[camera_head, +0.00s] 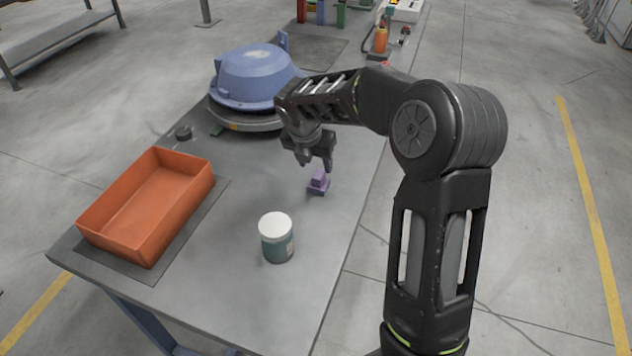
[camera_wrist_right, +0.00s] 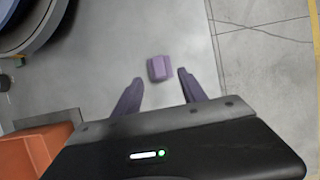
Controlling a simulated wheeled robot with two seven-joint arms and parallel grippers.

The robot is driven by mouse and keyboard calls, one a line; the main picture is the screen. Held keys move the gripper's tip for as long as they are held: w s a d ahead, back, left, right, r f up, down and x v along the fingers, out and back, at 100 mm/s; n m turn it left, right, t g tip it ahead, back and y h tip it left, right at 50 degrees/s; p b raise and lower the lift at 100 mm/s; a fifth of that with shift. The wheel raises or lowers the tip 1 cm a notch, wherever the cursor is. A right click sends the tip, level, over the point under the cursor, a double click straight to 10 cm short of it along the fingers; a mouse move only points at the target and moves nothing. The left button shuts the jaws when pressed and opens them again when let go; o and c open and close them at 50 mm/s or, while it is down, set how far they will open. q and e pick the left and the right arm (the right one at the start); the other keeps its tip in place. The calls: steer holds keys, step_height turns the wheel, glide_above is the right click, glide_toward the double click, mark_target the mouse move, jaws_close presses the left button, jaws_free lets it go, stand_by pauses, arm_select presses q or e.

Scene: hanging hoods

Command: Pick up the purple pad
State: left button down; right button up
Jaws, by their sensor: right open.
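The purple pad (camera_head: 318,183) is a small block with a raised upper part, lying on the grey table near its right edge. In the right wrist view the purple pad (camera_wrist_right: 158,68) lies just beyond the fingertips, roughly between their lines. My right gripper (camera_head: 317,163) is open and empty, above and slightly behind the pad in the head view. Its two fingers (camera_wrist_right: 157,82) show spread apart in the wrist view. The gripper appears apart from the pad. My left gripper is in neither view.
An orange bin (camera_head: 150,248) stands on a dark mat (camera_head: 205,212) at the left. A jar with a white lid (camera_head: 276,238) stands in front of the pad. A blue hood (camera_head: 254,76) rests on a round base behind. Bare table lies around the pad.

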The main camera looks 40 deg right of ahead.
mark_target(319, 173)
steer(key=shift+x, duration=1.3)
steer(key=p+x, duration=0.1)
steer(key=x, duration=0.4)
steer(key=shift+w+d, duration=0.1)
steer(key=shift+c, duration=0.2)
jaws_close()
